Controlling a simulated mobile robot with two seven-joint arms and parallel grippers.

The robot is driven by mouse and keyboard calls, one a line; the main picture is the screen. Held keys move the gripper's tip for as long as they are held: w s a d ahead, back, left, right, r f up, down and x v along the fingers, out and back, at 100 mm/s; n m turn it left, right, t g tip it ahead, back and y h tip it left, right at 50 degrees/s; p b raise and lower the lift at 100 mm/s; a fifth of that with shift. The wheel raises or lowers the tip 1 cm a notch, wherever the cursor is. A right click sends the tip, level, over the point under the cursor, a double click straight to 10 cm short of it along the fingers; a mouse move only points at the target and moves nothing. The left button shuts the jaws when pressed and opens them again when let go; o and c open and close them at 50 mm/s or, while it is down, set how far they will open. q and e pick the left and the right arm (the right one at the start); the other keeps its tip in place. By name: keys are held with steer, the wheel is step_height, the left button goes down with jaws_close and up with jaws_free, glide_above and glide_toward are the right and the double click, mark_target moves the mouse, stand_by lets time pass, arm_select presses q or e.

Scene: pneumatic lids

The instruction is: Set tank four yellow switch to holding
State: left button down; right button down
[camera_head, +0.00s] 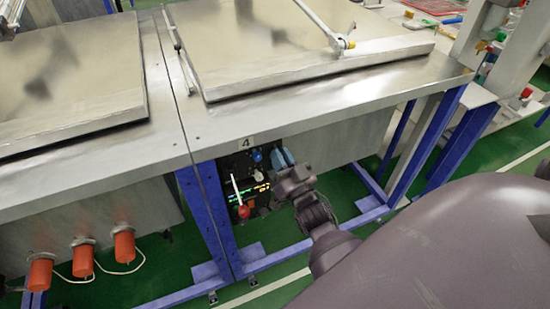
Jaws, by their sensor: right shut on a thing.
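The tank four control panel (238,167) is a dark box under the table edge, below a label with the number 4 (247,142). It carries a blue knob (257,156), a pale knob (258,170), lit green and yellow readouts, and a red ball (243,212) near a white lever (236,186). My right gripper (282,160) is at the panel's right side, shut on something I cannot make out. No yellow switch can be made out; the gripper and wrist cover the panel's right part. My left gripper is not in view.
Tank four's metal lid (300,70) lies closed on the steel table, with a handle and yellow fitting (341,42). Another lidded tank (65,85) stands left, with red cylinders (83,258) below. Green floor shows beneath.

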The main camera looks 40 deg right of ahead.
steer(key=shift+f+t+b, duration=0.35)
steer(key=shift+t+b, duration=0.2)
steer(key=shift+t, duration=0.05)
steer(key=shift+r, duration=0.2)
steer(key=c, duration=1.1)
jaws_free()
steer(key=shift+c, duration=0.2)
steer(key=v, duration=1)
steer(key=shift+s+f, duration=0.25)
steer(key=shift+f, duration=0.1)
